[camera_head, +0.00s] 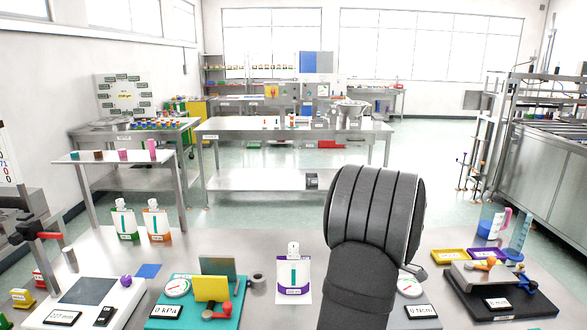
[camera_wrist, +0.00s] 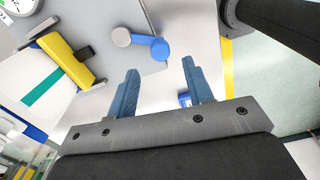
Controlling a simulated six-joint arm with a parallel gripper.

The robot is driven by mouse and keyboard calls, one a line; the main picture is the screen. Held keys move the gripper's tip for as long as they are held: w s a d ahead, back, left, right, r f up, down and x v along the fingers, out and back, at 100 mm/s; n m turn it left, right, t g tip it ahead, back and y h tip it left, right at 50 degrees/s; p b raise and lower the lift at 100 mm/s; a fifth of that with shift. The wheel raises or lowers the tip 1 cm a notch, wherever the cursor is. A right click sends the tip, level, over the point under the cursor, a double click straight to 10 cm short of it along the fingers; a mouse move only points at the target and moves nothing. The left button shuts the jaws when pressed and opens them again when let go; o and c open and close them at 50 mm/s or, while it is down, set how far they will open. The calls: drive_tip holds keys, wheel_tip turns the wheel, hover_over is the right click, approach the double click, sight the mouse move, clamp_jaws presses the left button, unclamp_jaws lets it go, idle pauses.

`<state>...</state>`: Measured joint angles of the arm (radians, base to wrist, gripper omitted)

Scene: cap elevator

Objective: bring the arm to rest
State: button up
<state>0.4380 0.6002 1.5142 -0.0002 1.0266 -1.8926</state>
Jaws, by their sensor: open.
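My gripper (camera_wrist: 159,70) shows in the wrist view with its two blue fingers spread apart. Nothing is between the fingertips. In the head view my dark grey ribbed arm link rises at centre right over the front bench (camera_head: 235,265). My gripper is out of sight there, and the arm hides part of the bench behind it.
A white pouch (camera_head: 293,277) stands left of my arm. Further left is a teal board (camera_head: 185,315) with a yellow block (camera_head: 211,288). A dark board (camera_head: 535,303) with a device is at right. In the wrist view a yellow clamp-like part (camera_wrist: 68,60) is at left.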

wheel_tip(320, 180, down, 6)
drive_tip(key=shift+r, duration=0.25)
drive_tip(key=m, duration=0.1)
drive_tip(key=w+a+m, duration=0.1)
drive_tip(key=m, duration=0.1)
drive_tip(key=shift+w+a, duration=0.1)
drive_tip(key=shift+a, duration=0.2)
drive_tip(key=m, duration=0.1)
drive_tip(key=w+a+m, duration=0.1)
drive_tip(key=m, duration=0.1)
drive_tip(key=shift+w, duration=0.2)
drive_tip(key=m, duration=0.1)
drive_tip(key=w+m, duration=0.1)
drive_tip(key=m, duration=0.1)
drive_tip(key=shift+w+a, duration=0.25)
drive_tip(key=shift+a, duration=0.05)
drive_tip(key=m, duration=0.1)
drive_tip(key=w+m, duration=0.1)
drive_tip(key=shift+w+a+m, duration=0.1)
drive_tip(key=shift+w+m, duration=0.15)
drive_tip(key=shift+m, duration=0.15)
drive_tip(key=shift+w+r, duration=0.1)
drive_tip(key=shift+r, duration=0.95)
drive_tip(key=shift+f, duration=0.15)
